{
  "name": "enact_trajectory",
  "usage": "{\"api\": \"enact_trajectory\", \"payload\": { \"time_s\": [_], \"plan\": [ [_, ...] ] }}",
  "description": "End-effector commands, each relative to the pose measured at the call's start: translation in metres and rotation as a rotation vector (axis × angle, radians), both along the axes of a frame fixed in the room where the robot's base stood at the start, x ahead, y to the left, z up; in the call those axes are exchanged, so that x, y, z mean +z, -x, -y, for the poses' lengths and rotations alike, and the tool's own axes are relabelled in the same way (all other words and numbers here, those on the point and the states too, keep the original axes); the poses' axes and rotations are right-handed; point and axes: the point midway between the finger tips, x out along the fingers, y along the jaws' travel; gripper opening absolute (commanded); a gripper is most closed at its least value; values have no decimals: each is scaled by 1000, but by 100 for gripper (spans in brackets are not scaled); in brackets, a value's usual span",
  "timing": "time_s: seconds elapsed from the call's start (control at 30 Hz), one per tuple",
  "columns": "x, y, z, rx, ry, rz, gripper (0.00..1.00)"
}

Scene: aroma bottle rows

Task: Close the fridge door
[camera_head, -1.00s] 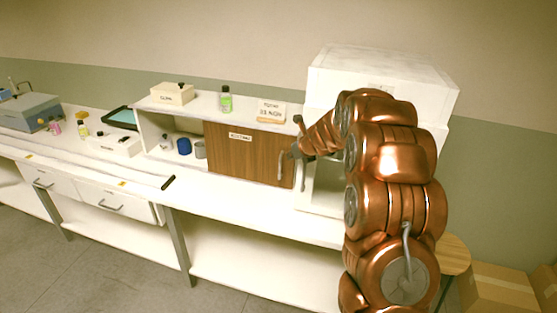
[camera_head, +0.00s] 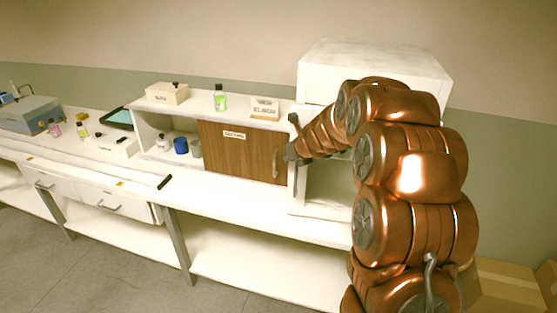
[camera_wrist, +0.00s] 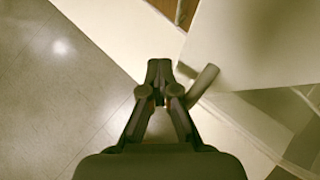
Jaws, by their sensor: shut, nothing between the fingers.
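The fridge is a white box (camera_head: 375,65) on the bench at the right, partly hidden behind my arm. Its lower front shows an open, pale interior (camera_head: 328,197). A white panel that looks like the fridge door fills the upper right of the wrist view (camera_wrist: 255,45), with a dark bar-shaped handle (camera_wrist: 205,83) close by. My gripper (camera_head: 291,152) is at the fridge's left front side, beside the wooden cabinet's right end. In the wrist view my gripper (camera_wrist: 159,66) is shut and empty, just left of the handle. Whether it touches the panel I cannot tell.
A wooden sliding door (camera_head: 238,150) with a handle closes part of the shelf unit left of the fridge. A green bottle (camera_head: 220,99) and a labelled box (camera_head: 265,108) stand on top. Cardboard boxes (camera_head: 503,287) lie at the lower right. Floor is clear in front.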

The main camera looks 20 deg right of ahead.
Motion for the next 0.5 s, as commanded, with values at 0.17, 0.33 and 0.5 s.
{"api": "enact_trajectory", "payload": {
  "time_s": [0.17,0.33,0.5],
  "plan": [
    [24,11,-43,4,32,2,0],
    [39,21,-69,11,45,0,0],
    [49,29,-71,12,37,1,0]
  ]
}}
